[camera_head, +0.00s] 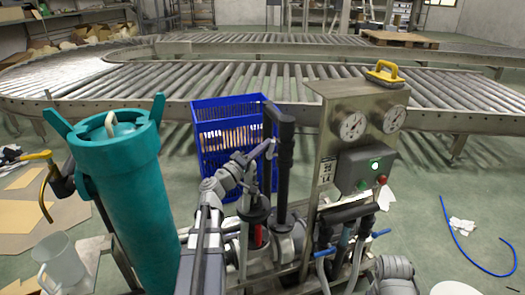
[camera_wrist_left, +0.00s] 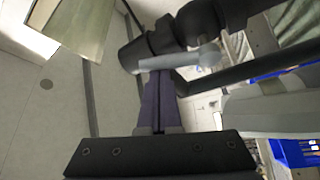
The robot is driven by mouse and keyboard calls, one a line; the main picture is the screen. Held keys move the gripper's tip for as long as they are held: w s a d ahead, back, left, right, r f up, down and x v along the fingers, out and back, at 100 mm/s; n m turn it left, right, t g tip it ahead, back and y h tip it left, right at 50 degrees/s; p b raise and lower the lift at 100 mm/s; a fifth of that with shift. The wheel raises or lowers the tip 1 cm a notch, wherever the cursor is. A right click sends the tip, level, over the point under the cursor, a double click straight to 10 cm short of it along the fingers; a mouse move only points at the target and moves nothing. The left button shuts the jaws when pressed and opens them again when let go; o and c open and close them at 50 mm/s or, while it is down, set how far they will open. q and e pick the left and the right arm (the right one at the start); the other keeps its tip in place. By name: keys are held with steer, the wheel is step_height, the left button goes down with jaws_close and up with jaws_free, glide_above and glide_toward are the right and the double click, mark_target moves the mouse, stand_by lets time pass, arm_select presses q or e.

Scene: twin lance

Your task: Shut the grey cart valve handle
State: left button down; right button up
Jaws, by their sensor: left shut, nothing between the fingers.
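A light grey lever handle (camera_wrist_left: 182,61) with a rounded end shows in the left wrist view, set on dark pipe fittings (camera_wrist_left: 212,20). My left gripper (camera_wrist_left: 158,76) is shut and empty, its dark fingertips right at the near side of the lever; I cannot tell whether they touch it. In the head view my left gripper (camera_head: 268,150) is beside the upright black tubes (camera_head: 286,155) of the cart. I cannot clearly pick out the grey lever there, small and partly behind my wrist. My right gripper cannot be made out.
A steel panel (camera_head: 327,140) with gauges and a yellow handle (camera_head: 384,72) stands right. A blue crate (camera_head: 212,125) and roller conveyor (camera_head: 210,85) lie behind. A blue hose (camera_head: 455,245) lies on open floor.

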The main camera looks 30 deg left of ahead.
arm_select(q)
steer(key=d+f+m+h+b, duration=0.1)
steer(key=m+h+b, duration=0.2)
steer(key=m, duration=0.2)
steer(key=s+d+f+m+h+b, duration=0.1)
steer(key=f+m+h+b, duration=0.1)
steer(key=m, duration=0.3)
steer(key=s+d+f+m+g+h+b, duration=0.1)
steer(key=m+h+b, duration=0.3)
steer(key=m, duration=0.2)
steer(key=shift+s+f+h, duration=0.2)
steer(key=shift+f+h, duration=0.05)
steer(key=shift+h, duration=0.05)
steer(key=shift+f, duration=0.1)
